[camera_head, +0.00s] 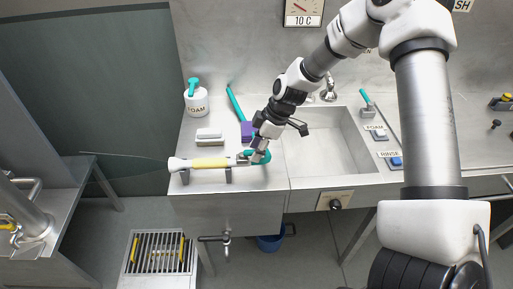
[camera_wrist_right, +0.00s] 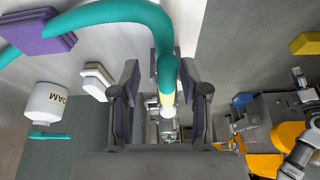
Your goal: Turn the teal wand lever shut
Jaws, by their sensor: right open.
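The wand (camera_head: 208,162) lies level across short supports at the counter's front left, with a white nozzle and yellow grip. A curved teal part (camera_head: 262,157) shows at its right end, partly hidden by my right gripper (camera_head: 262,148). In the right wrist view a thick teal curve (camera_wrist_right: 150,18) comes down between the fingers of my right gripper (camera_wrist_right: 162,100), which is open around it. The wand's pale yellow and white end (camera_wrist_right: 167,105) shows below it. I cannot tell the lever apart from the rest of the teal part. My left gripper is not in view.
A purple pad (camera_head: 247,131) with a teal handle and a white block (camera_head: 209,134) lie behind the wand. A white FOAM bottle (camera_head: 197,102) stands at the back left. The empty sink (camera_head: 325,150) is on the right. A blue bucket (camera_head: 268,243) stands below the counter.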

